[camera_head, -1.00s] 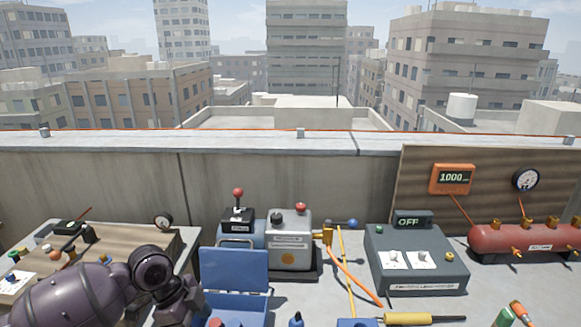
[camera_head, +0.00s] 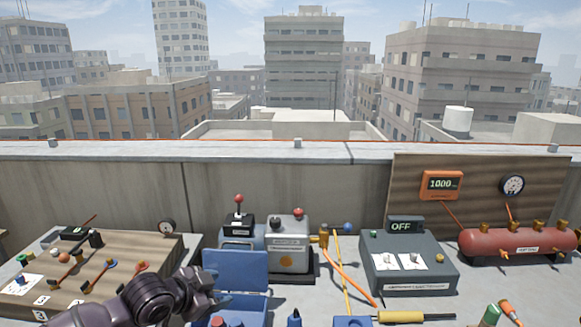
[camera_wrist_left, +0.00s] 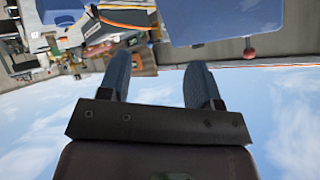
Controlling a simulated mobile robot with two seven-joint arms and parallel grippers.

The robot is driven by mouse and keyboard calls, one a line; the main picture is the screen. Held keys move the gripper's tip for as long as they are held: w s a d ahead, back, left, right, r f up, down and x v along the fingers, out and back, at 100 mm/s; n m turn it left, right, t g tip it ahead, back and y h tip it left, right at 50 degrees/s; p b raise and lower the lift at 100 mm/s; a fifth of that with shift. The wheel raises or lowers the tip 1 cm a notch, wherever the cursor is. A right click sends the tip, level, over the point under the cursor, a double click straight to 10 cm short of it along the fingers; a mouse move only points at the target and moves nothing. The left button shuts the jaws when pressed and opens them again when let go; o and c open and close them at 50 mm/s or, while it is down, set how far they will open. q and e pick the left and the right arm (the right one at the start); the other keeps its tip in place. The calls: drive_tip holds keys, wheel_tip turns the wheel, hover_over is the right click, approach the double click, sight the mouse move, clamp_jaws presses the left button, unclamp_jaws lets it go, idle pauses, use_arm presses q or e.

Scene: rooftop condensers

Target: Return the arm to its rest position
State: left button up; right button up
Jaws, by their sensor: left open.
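My left arm comes in from the lower left in the head view, dark purple. Its gripper (camera_head: 208,288) is near the left side of the open blue case (camera_head: 235,270), low in the picture. In the left wrist view, the two blue-grey fingers of my left gripper (camera_wrist_left: 158,72) stand apart with nothing between them. That view looks upside down, with sky low in the picture and the blue case (camera_wrist_left: 222,20) at the top. My right gripper is in neither view.
A wooden board (camera_head: 65,275) with several fittings lies left. A grey pump unit (camera_head: 288,245) stands behind the case. A grey box reading OFF (camera_head: 408,268), a red tank (camera_head: 515,243) and a yellow-handled tool (camera_head: 410,317) are right. A concrete parapet (camera_head: 110,180) runs behind.

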use_arm(q)
drive_tip(key=s+a+f+n+t+y, duration=0.1)
drive_tip(key=s+a+f+n+y, duration=0.2)
drive_tip(key=s+f, duration=0.7)
drive_tip(key=s+a+f+n+t+y, duration=0.1)
drive_tip(key=s+a+f+n+y, duration=0.3)
drive_tip(key=s, duration=1.3)
drive_tip(key=shift+s+a+f+n, duration=0.25)
drive_tip(key=shift+a+f+n, duration=1.95)
drive_tip(key=shift+f, duration=1.1)
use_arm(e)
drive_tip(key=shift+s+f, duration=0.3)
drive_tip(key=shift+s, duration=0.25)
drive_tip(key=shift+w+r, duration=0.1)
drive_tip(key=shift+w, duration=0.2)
